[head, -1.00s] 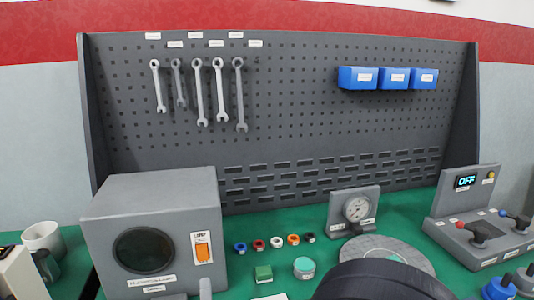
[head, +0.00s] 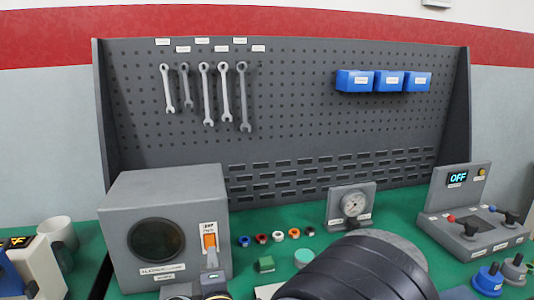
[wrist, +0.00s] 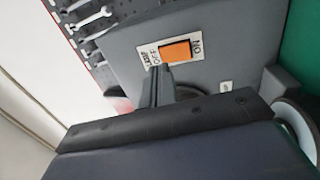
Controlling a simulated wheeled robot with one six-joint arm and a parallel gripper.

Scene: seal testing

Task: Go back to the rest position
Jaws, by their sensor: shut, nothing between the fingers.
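My gripper (head: 212,257) is shut and empty, its grey fingers pointing at the front of a grey box (head: 165,190). Its fingertips (wrist: 160,72) are close to the orange rocker switch (wrist: 175,51) in the wrist view, over the label plate's lower edge. I cannot tell whether they touch it. The same orange switch (head: 209,241) shows just above the fingertips in the head view. The box has a dark round window (head: 156,240). My black arm covers the lower middle of the head view.
A control console (head: 475,215) reading OFF is at right. A pegboard (head: 300,110) with wrenches and blue bins stands behind.

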